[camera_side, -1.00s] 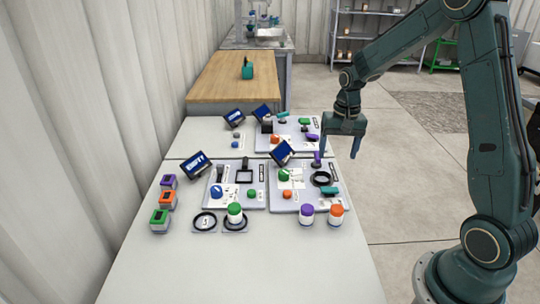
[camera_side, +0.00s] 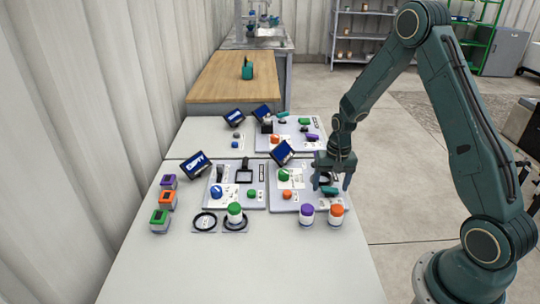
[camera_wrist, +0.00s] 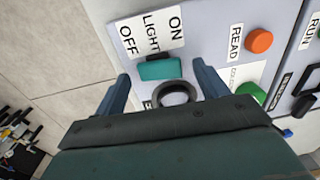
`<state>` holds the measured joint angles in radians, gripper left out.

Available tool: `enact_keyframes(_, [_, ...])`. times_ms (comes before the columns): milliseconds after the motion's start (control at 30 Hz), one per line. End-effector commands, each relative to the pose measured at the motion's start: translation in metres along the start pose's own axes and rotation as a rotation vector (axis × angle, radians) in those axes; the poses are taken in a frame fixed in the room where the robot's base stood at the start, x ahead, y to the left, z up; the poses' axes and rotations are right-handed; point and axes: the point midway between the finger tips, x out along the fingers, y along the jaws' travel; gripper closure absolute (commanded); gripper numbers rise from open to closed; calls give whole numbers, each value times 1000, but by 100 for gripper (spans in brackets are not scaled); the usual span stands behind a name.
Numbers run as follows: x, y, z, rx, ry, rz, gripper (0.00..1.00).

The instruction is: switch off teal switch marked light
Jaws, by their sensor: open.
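The teal switch (camera_wrist: 160,69) shows in the wrist view on a pale panel (camera_wrist: 205,45). A white label (camera_wrist: 150,32) beside it reads ON, LIGHT and OFF. The switch's dark pivot end lies by the label. In the side view the teal switch (camera_side: 330,191) is at the right edge of the near right panel. My gripper (camera_wrist: 162,85) is open and empty, with its fingers on either side of the switch in the wrist view. It also shows in the side view (camera_side: 331,184), low over that panel. I cannot tell whether the fingers touch the switch.
A dark ring (camera_wrist: 177,93) sits close to the switch. An orange button (camera_wrist: 259,41) and a green knob (camera_wrist: 250,92) are on the same panel. A purple-topped jar (camera_side: 307,214) and an orange-topped jar (camera_side: 336,213) stand in front of it.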

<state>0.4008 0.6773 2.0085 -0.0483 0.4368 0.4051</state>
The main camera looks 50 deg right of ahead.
Motion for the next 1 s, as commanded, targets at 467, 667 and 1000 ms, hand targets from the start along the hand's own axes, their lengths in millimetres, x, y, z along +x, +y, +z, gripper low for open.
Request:
enact_keyframes(467, [3, 0, 0, 0, -1, 0, 49])
enact_keyframes(667, [3, 0, 0, 0, -1, -1, 71])
enact_keyframes(1000, [3, 4, 0, 3, -1, -105, 72])
